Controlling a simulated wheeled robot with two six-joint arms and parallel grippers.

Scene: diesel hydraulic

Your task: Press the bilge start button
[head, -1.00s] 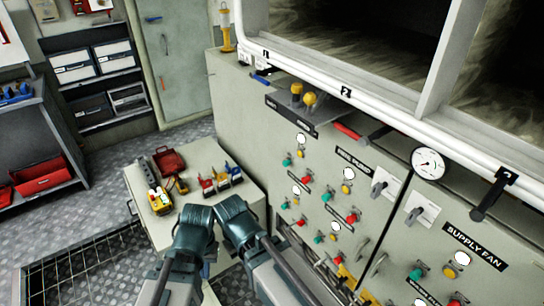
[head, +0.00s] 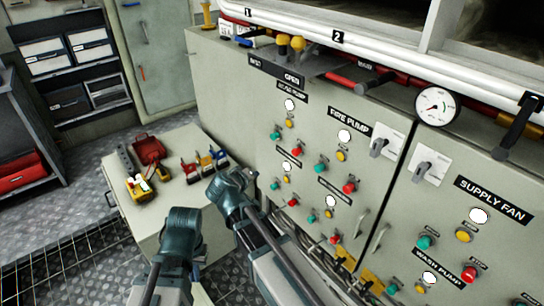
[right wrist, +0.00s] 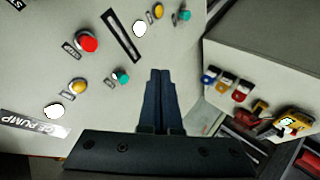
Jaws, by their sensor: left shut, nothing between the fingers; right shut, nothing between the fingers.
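The bilge pump group sits at the upper left of the grey panel (head: 235,85) in the head view, under a dark label (head: 292,89). Its green button (head: 275,134) lies left of a red button (head: 302,146), below a white lamp and a yellow one. In the right wrist view the green button (right wrist: 122,76) is left of the fingertips, apart from them. My right gripper (right wrist: 160,73) is shut and empty; in the head view it (head: 228,186) is left of the panel, below the group. My left gripper (head: 182,225) is shut and empty, lower left.
More button groups cover the panel, including the fire pump group (head: 344,136). A low cabinet (head: 175,215) left of the panel carries a red box (head: 149,149), a yellow meter (head: 138,187) and small coloured items. Knobbed levers (head: 297,43) stand on the panel's top ledge.

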